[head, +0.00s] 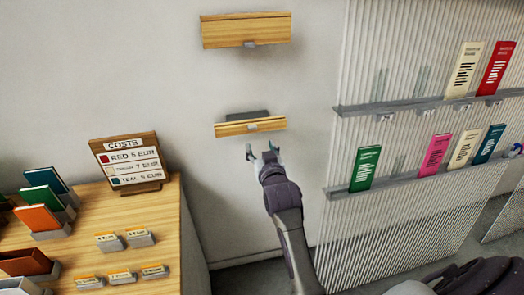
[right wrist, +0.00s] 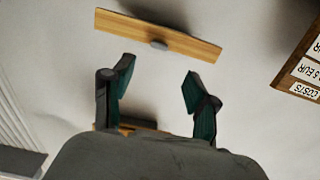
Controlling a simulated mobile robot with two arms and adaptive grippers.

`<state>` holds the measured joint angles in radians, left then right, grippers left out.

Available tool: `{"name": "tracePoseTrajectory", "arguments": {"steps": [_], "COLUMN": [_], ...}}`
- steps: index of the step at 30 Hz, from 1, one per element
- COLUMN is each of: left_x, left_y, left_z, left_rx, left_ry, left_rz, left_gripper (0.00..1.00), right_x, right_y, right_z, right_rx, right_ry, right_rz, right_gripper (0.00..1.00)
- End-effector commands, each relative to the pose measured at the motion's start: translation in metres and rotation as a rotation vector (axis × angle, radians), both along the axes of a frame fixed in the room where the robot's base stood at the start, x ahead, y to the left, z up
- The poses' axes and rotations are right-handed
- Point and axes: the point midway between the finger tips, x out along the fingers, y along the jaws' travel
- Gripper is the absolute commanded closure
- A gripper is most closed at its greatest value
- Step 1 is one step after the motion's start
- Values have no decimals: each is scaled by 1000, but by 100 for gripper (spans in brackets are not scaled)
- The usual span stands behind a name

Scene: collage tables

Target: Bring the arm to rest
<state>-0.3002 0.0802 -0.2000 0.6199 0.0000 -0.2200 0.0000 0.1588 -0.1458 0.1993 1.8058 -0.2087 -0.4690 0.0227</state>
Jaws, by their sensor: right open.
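My right gripper (head: 261,153) is open and empty in the head view, just below the lower wooden drawer (head: 233,129) on the wall. In the right wrist view its two dark green fingers (right wrist: 153,90) stand wide apart with nothing between them. The lower drawer is partly pulled out, with a dark opening behind its front. My left gripper is not in view.
An upper wooden drawer (head: 245,31) is on the wall. A table (head: 160,215) at left holds a costs sign (head: 131,163), coloured cards and small labelled holders. At right, a ribbed panel (head: 375,225) has shelves with coloured booklets (head: 435,156).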

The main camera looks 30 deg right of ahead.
Motion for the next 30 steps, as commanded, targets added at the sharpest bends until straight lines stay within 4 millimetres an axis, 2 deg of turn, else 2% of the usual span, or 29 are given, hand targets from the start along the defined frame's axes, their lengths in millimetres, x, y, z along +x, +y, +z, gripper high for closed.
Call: {"name": "tracePoseTrajectory", "arguments": {"steps": [6, 19, 22, 23, 26, 29, 30], "left_x": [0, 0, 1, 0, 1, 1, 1], "left_y": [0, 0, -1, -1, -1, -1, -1], "left_z": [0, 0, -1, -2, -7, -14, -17], "left_rx": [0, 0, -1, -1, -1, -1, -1], "left_ry": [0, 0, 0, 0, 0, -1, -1], "left_rz": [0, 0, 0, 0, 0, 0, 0], "left_gripper": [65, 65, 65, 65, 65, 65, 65], "right_x": [-12, -12, -12, -11, -12, -18, -24], "right_y": [3, 3, 5, 7, 18, 34, 42], "right_z": [2, 2, -7, -15, -57, -125, -155], "right_rx": [0, 0, 0, 0, 2, 4, 7], "right_ry": [0, 0, 13, 25, 89, 193, 239], "right_rz": [-1, -1, 5, 11, 42, 88, 109], "right_gripper": [42, 42, 42, 42, 42, 42, 42]}}
